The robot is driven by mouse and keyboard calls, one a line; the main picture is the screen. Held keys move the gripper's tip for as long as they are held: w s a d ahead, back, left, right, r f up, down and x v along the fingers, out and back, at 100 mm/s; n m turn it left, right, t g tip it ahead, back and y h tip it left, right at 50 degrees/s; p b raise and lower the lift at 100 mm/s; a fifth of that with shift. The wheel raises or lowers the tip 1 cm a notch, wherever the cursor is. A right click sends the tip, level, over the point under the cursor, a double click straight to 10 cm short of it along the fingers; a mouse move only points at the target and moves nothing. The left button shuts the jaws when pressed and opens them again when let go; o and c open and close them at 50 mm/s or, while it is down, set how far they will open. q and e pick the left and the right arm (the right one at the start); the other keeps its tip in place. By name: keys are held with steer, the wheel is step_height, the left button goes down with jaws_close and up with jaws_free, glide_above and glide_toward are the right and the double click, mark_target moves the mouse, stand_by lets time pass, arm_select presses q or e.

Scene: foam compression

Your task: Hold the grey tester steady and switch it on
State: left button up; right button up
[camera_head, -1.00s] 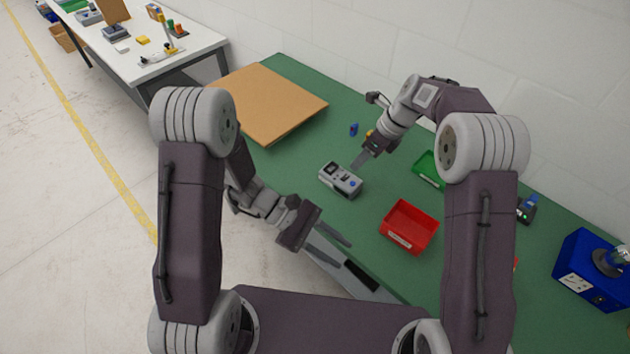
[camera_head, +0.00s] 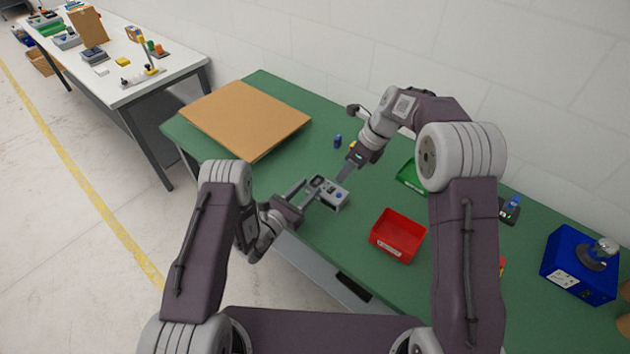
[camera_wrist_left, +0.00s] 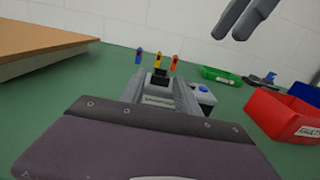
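The grey tester (camera_head: 331,200) lies on the green bench top, with a dark socket area at its left end and a blue button (camera_head: 340,195) at its right end. My left gripper (camera_head: 311,190) is open, its fingers reaching the tester's near left side. In the left wrist view the tester's pale label face (camera_wrist_left: 158,100) shows between the fingers, and the blue button (camera_wrist_left: 203,89) shows right of the right finger; contact cannot be told. My right gripper (camera_head: 343,178) is above the tester's far side, fingers pointing down. In the left wrist view its fingers (camera_wrist_left: 230,36) look closed together and empty, above the bench.
A red bin (camera_head: 398,235) stands right of the tester, and a green bin (camera_head: 411,177) behind it. A brown board (camera_head: 245,118) lies on the left. Small blue, yellow and orange items (camera_wrist_left: 157,62) stand behind the tester. A blue machine (camera_head: 580,266) is far right.

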mark_target(320, 177)
arm_select(q)
steer(key=x, duration=0.8)
steer(key=shift+d, duration=0.1)
jaws_close()
arm_select(e)
steer(key=shift+d, duration=0.1)
steer(key=c, duration=0.6)
steer(key=shift+n, duration=0.6)
jaws_close()
arm_select(q)
steer(key=shift+s, duration=0.1)
arm_select(e)
steer(key=r+n, duration=0.2)
steer(key=n, duration=0.9)
steer(key=r+n+h, duration=0.1)
steer(key=r+n, duration=0.1)
steer(key=n, duration=0.9)
steer(key=a+r+n, duration=0.1)
steer(key=r+n, duration=0.1)
steer(key=n, duration=0.9)
steer(key=shift+s+n+t, duration=0.2)
steer(key=shift+n+t, duration=0.1)
